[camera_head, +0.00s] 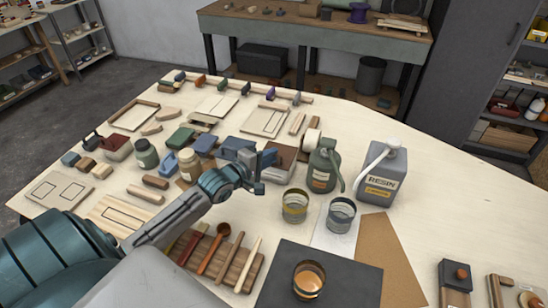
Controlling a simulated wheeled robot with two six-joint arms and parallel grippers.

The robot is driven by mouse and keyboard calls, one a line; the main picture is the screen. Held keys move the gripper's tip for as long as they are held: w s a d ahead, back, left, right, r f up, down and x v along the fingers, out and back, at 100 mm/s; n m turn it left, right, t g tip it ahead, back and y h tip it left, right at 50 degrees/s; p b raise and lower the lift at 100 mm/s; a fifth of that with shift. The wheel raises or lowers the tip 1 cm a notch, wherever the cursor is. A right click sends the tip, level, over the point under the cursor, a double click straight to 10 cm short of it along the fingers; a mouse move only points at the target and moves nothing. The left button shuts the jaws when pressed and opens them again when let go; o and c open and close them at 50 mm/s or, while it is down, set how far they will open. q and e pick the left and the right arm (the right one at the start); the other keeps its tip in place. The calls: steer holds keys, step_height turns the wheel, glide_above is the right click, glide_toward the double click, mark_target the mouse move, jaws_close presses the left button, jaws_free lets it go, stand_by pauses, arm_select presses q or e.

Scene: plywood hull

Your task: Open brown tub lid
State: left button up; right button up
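A brown tub (284,155) stands near the middle of the plywood table. It is box-shaped, and its front left part is hidden behind my gripper. I cannot tell from here how its lid sits. My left arm reaches in from the lower left. My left gripper (264,172) is in front of the tub's left side, close to it in the picture. I cannot tell whether it touches the tub, or whether the fingers are apart. My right gripper is not in view.
A blue box (236,149) stands left of the gripper. A green-grey jug (323,166) and a grey resin can (381,174) stand to the right. Two clear cups (295,206) are in front. A wooden rack with spoons (221,258) lies below the arm.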

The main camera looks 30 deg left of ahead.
arm_select(q)
steer(key=shift+x, duration=1.05)
jaws_close()
steer(key=shift+r, duration=0.1)
